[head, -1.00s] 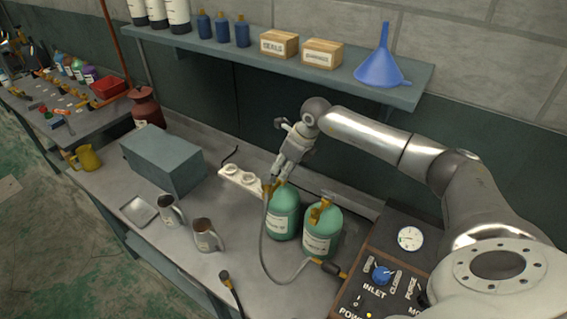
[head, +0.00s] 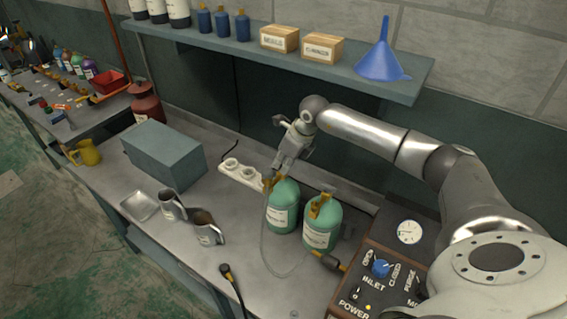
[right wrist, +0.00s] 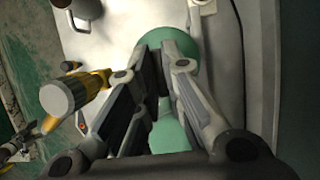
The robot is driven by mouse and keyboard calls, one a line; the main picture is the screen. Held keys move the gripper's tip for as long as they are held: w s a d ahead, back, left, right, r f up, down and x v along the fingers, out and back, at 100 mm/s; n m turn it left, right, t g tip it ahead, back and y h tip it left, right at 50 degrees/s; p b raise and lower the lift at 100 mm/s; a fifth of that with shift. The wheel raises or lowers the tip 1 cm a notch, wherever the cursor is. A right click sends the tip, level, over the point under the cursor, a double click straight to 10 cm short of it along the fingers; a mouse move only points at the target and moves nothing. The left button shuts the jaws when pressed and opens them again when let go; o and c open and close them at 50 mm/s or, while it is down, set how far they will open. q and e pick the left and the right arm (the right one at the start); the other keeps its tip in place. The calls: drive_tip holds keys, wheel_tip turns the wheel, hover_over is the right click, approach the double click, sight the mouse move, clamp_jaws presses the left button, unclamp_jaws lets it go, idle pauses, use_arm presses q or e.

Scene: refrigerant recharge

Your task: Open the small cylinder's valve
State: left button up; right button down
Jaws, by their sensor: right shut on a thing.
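Two green cylinders with brass-coloured valves stand on the bench: the left cylinder (head: 282,212) and the right cylinder (head: 321,232). I cannot tell which one is the small one. My right gripper (head: 276,170) reaches down to the top of the left cylinder and is shut on its brass valve (head: 267,183), mostly hidden by the fingers. In the right wrist view a green cylinder (right wrist: 172,138) shows between and behind the fingers. A yellow-brass valve (right wrist: 60,98) shows left of them there. My left gripper is not in view.
A hose (head: 264,245) loops beside the cylinders. A control panel (head: 360,290) with a blue inlet knob (head: 381,268) and gauge (head: 409,232) stands at right. Metal mugs (head: 207,228) and a grey box (head: 163,153) stand left. A shelf (head: 300,70) overhangs behind.

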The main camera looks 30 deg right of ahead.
drive_tip(key=shift+w+d+f+n+b, duration=0.1)
drive_tip(key=shift+n+b, duration=0.3)
drive_tip(key=shift+b, duration=0.2)
drive_tip(key=n+y+b, duration=0.1)
drive_tip(key=n+b, duration=0.2)
drive_tip(key=n+g+y+b, duration=0.1)
drive_tip(key=n+b, duration=0.2)
drive_tip(key=b, duration=0.1)
drive_tip(key=shift+w+n+g+b, duration=0.2)
drive_tip(key=shift+n+g+b, duration=0.1)
drive_tip(key=n+g+b, duration=0.1)
drive_tip(key=n+b, duration=0.1)
drive_tip(key=n, duration=0.1)
drive_tip(key=shift+n+y, duration=0.3)
drive_tip(key=shift+w+d+r+n+g+b, duration=0.15)
drive_tip(key=shift+n+g+b, duration=0.25)
drive_tip(key=shift+n, duration=0.55)
drive_tip(key=shift+s+a+r+n+g+b, duration=0.15)
drive_tip(key=shift+n+g+b, duration=0.25)
drive_tip(key=shift+n, duration=0.55)
drive_tip(key=shift+w+d, duration=0.1)
drive_tip(key=c, duration=1.5)
unclamp_jaws()
drive_tip(key=shift+c, duration=0.2)
drive_tip(key=shift+f, duration=0.1)
drive_tip(key=shift+g, duration=0.3)
